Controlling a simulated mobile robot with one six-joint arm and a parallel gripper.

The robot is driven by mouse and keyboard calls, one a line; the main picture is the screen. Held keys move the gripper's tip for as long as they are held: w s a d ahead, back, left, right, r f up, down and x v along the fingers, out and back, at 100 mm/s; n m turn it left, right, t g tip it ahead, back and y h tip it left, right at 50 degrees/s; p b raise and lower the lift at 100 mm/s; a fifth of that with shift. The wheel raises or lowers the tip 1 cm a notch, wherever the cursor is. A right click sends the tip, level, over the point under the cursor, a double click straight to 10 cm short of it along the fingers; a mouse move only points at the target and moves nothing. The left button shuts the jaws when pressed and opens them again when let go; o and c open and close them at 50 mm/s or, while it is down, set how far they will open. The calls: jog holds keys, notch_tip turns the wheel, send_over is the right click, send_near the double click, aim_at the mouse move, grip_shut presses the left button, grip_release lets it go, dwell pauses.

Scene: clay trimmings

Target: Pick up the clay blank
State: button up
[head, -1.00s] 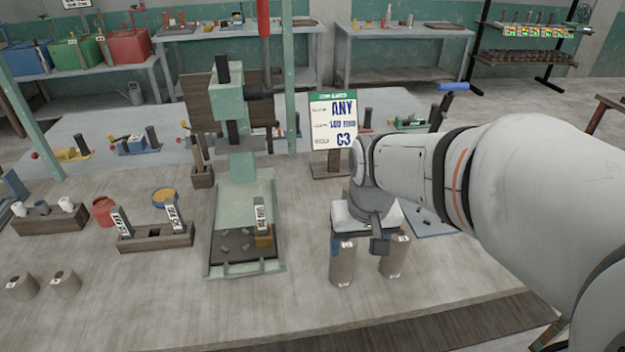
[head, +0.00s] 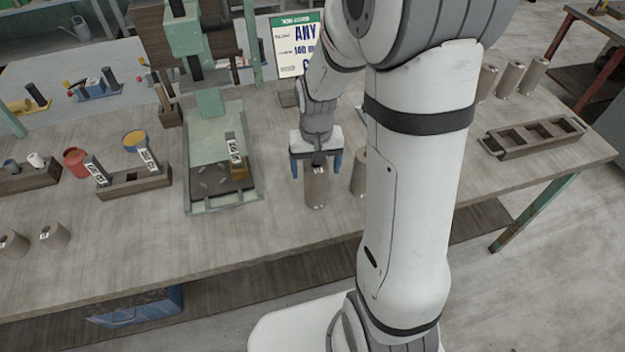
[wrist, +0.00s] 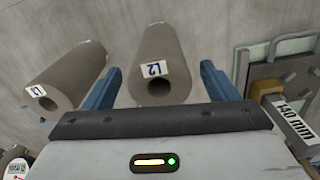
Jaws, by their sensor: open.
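My gripper (head: 316,165) is open, with its blue fingers pointing down at the workbench. A grey-brown cylindrical clay blank (head: 316,188) stands upright below and between the fingers. In the wrist view this blank (wrist: 163,62) lies between the two finger tips (wrist: 160,84), with a gap on each side. It has a bore in its end and a label that reads L2. A second similar blank (wrist: 66,78) stands to its left in the wrist view, outside the fingers, with an L2 label. In the head view this second blank (head: 358,175) is partly hidden by my arm.
A green press (head: 205,135) with a tray of scraps and a 140 mm tag stands to the left. A job sign (head: 296,52) is behind. More blanks (head: 54,235) stand at the left front and several at the back right. An empty wooden rack (head: 533,137) lies right.

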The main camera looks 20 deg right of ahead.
jog(key=shift+f, duration=0.7)
jog(key=shift+c, duration=0.5)
jog(key=c, duration=1.4)
